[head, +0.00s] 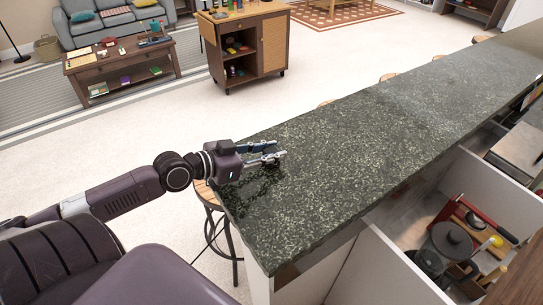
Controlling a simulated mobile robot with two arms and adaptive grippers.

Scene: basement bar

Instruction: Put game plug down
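My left gripper (277,150) reaches in from the left over the near-left end of the dark speckled stone counter (330,175). Its two fingers point right and show a gap between them, with the tips apart. I see nothing between them. A dark shadow or reflection lies on the counter just below the fingers. I cannot make out a game plug in this view. My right gripper is not in view.
A bar stool (209,196) stands at the counter's left end. Open compartments behind the counter hold a dark-lidded container (451,241) and a red-handled item. A wooden cabinet (245,50), coffee table (122,66) and grey sofa (115,18) stand farther back. The countertop is otherwise clear.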

